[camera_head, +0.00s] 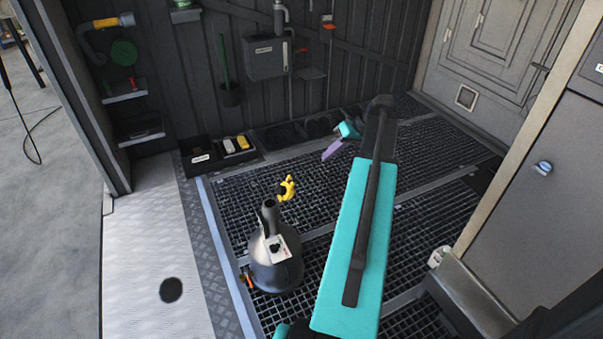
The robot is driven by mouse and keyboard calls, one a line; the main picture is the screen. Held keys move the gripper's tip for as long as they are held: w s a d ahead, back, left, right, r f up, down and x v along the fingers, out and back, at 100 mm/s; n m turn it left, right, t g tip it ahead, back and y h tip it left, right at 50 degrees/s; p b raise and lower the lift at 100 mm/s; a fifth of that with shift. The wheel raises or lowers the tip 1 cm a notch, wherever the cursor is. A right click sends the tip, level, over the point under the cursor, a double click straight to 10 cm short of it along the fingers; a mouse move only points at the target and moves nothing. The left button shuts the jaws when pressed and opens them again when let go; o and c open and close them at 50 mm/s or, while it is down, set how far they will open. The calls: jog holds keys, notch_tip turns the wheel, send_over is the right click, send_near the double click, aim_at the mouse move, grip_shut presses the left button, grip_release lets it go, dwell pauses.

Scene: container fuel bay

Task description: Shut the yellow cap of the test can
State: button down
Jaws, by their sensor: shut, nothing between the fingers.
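The test can (276,268) is a dark grey, cone-topped can with a white label, standing upright on the floor grating. Its neck (269,212) points up and looks uncovered. The yellow cap (286,188) shows just behind and right of the neck, apart from its mouth, so it is open. A link between cap and can is too small to make out. My gripper (327,155), with a purple part at its end, is beyond the can, up and right of the cap, and apart from it. It is shut and empty.
Dark trays (203,158) stand along the back wall, one holding yellow and white items. A grey wall box (265,58) hangs above. A grey cabinet (555,200) stands at the right.

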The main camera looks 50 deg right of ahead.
jog(key=shift+f, duration=0.1)
jog(key=w+a+f+b, duration=0.1)
jog(key=w+a+f, duration=0.5)
jog(key=w+f, duration=0.1)
jog(key=shift+a+f+b, duration=0.2)
jog(key=shift+f+b, duration=0.15)
jog(key=shift+f, duration=0.2)
dwell(0.3)
jog(key=shift+s, duration=0.1)
jog(key=shift+r, duration=0.15)
